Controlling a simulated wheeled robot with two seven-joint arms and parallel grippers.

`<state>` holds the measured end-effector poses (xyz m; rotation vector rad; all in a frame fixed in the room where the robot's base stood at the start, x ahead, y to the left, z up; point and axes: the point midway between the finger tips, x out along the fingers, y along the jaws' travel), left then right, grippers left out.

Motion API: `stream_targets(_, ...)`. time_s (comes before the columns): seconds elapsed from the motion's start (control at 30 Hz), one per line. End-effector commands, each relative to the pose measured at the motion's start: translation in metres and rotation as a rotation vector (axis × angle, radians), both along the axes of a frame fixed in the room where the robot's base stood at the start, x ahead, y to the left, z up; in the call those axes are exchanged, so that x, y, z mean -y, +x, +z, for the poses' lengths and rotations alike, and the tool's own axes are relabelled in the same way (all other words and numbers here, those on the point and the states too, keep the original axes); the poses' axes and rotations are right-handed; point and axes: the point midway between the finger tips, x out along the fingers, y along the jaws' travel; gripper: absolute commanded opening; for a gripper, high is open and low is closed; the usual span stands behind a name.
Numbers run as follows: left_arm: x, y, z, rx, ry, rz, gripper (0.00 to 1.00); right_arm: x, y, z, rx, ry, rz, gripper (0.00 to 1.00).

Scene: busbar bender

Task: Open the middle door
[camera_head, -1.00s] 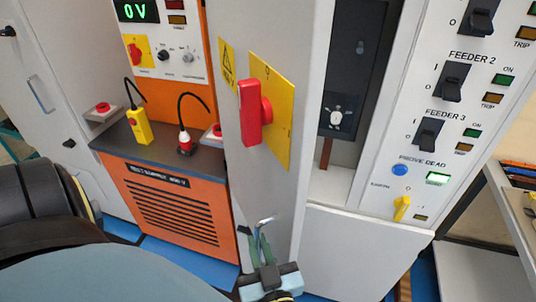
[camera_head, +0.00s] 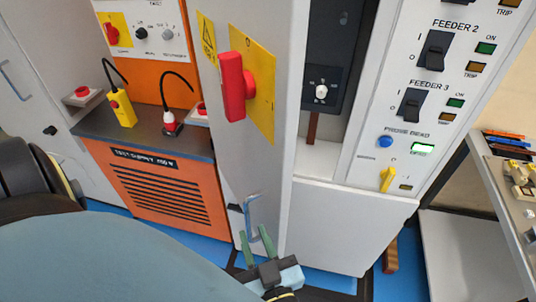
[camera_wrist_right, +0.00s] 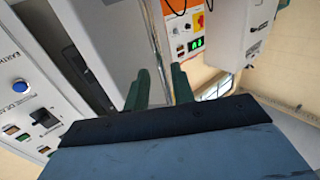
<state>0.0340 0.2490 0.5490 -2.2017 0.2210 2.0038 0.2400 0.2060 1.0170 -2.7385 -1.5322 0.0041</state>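The fingers also show apart in the right wrist view (camera_wrist_right: 160,85). My left gripper is out of view.
The orange test supply unit (camera_head: 165,195) stands left of the door, with a yellow device (camera_head: 123,108) on its dark top. A white feeder switch panel (camera_head: 420,100) is at right. A shelf with parts (camera_head: 500,165) stands far right. Blue floor shows below.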

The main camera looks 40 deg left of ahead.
Motion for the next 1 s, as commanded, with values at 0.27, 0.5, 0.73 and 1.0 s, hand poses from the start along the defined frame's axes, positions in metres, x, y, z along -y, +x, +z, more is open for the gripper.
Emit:
stream_targets(0.27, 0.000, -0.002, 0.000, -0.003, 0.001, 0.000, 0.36, 0.053, -0.033, -0.001, -0.001, -0.002, 0.001, 0.25)
stream_targets(0.5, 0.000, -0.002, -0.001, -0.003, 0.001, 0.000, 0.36, 0.075, -0.046, 0.000, -0.001, -0.002, 0.001, 0.25)
stream_targets(0.73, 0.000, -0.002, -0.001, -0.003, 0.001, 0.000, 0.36, 0.077, -0.047, 0.001, 0.001, 0.001, 0.000, 0.25)
stream_targets(1.0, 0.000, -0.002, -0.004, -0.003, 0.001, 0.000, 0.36, 0.083, -0.037, -0.032, -0.030, -0.055, -0.024, 0.00)
